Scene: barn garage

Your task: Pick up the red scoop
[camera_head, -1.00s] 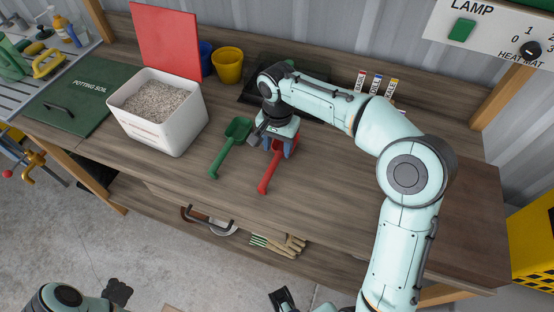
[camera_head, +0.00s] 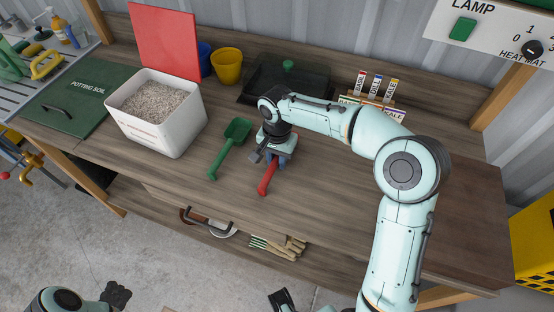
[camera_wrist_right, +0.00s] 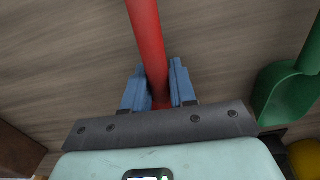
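The red scoop (camera_head: 268,179) lies on the wooden workbench with its handle toward the front edge; its bowl is hidden behind my right gripper. My right gripper (camera_head: 277,161) is down at the bench over the scoop.
A green scoop (camera_head: 228,149) lies just left of the red one. A white soil bin (camera_head: 168,137), yellow pot (camera_head: 228,67) and dark tray (camera_head: 300,85) stand behind. Seed packets (camera_head: 376,88) stand at the back. The bench front is clear.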

